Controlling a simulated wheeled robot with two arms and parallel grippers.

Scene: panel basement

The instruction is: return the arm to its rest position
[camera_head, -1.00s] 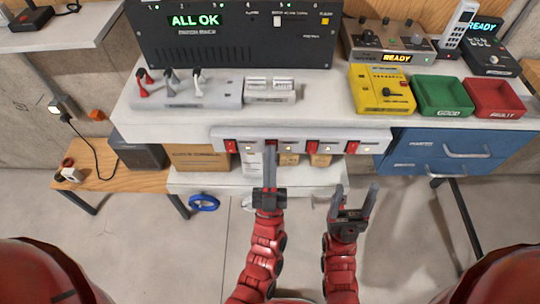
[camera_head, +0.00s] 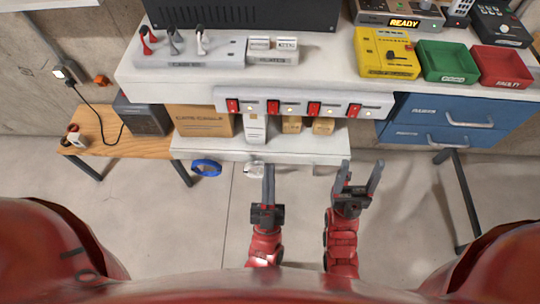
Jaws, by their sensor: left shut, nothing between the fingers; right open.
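My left gripper (camera_head: 268,190) is shut and empty, pointing away from me over the floor, just in front of the low white shelf (camera_head: 200,147). My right gripper (camera_head: 360,178) is open and empty to its right, also over the floor. Both red arms come up from the bottom of the view. Neither gripper touches anything that I can see.
A white bench (camera_head: 320,68) stands ahead with a power strip (camera_head: 380,105) of red switches on its front edge. Blue drawers (camera_head: 440,130) are at right, a wooden side table (camera_head: 140,147) at left. A blue ring (camera_head: 206,168) lies below the shelf.

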